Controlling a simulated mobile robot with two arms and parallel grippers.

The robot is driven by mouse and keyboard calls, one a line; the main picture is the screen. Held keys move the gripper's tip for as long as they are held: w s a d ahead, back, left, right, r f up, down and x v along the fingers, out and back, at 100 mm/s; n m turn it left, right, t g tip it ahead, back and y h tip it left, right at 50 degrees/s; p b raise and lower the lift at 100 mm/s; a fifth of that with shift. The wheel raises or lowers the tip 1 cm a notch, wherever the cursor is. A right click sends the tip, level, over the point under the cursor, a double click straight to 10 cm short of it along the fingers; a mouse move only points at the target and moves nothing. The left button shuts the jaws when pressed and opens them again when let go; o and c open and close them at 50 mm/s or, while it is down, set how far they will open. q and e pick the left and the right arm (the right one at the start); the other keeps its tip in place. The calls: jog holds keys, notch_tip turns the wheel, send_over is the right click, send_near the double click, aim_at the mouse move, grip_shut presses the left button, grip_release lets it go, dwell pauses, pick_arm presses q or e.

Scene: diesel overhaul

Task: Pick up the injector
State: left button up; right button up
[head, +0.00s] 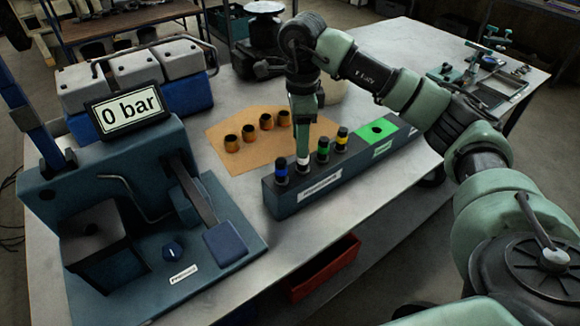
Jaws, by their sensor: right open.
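Several injectors stand upright in a dark rack (345,180) on the workbench, with a blue band (281,172), a white band (303,160), a green band (323,150) and a yellow band (342,138). My right gripper (303,147) points down directly over the white-banded injector, with its fingertips at or just above its top. The jaws are open, but the finger gap is hard to see and contact cannot be told. My left gripper is not in view.
A test stand (150,215) with a "0 bar" display (127,113) fills the left. Small copper-coloured cups (249,134) stand on a brown sheet (240,162) behind the rack. The rack's right end has a green plate with a hole (376,129). A red bin (325,268) sits below the bench edge.

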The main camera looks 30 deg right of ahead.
aim_at(302, 160)
jog(key=f, duration=0.1)
jog(key=f+p, duration=0.1)
jog(key=f, duration=0.1)
jog(key=shift+s+d+p, duration=0.3)
jog(key=shift+s+d, duration=0.05)
jog(key=shift+s, duration=0.05)
notch_tip(302, 160, down, 4)
jog(key=shift+w+a+r+p, duration=0.15)
jog(key=shift+r+p, duration=0.1)
jog(key=shift+p, duration=0.35)
jog(key=shift+f, duration=0.2)
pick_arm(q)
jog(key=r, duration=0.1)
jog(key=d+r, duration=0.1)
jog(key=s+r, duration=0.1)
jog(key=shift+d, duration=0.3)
pick_arm(e)
grip_shut()
